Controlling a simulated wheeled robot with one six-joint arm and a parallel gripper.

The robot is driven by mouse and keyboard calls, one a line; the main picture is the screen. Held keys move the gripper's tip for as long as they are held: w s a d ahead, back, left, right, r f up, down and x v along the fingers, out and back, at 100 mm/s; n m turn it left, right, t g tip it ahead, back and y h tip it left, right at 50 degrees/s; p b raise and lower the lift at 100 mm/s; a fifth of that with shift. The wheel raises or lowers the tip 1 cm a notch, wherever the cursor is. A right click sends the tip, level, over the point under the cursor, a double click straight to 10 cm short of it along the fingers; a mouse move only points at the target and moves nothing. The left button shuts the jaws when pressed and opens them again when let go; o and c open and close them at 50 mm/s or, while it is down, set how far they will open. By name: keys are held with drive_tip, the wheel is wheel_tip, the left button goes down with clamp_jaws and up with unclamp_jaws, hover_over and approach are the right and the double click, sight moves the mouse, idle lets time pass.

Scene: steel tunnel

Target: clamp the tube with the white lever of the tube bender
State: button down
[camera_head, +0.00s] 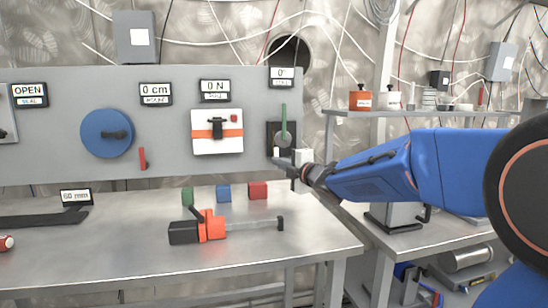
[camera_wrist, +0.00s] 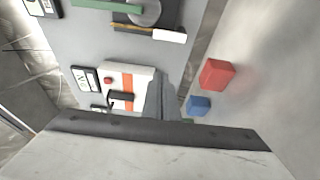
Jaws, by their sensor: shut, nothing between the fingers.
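The tube bender (camera_head: 283,137) is at the right end of the grey wall panel. It has a black plate, a grey disc and an upright green lever (camera_head: 284,113). Its white lever (camera_head: 276,152) is low on the plate, and it shows at the top of the wrist view (camera_wrist: 170,35). A thin tan strip (camera_wrist: 140,28), possibly the tube, runs along the black plate and ends by the white lever. My gripper (camera_head: 284,163) is shut and empty, just below the white lever. Its finger (camera_wrist: 160,95) is apart from the lever in the wrist view.
Blue (camera_head: 224,193), red (camera_head: 258,190) and green (camera_head: 187,197) blocks sit on the steel table below. An orange and black tool (camera_head: 211,229) lies in front of them. A white force box (camera_head: 217,132) is left of the bender.

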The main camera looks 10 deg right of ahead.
drive_tip(key=x, duration=1)
drive_tip(key=shift+d, duration=1.95)
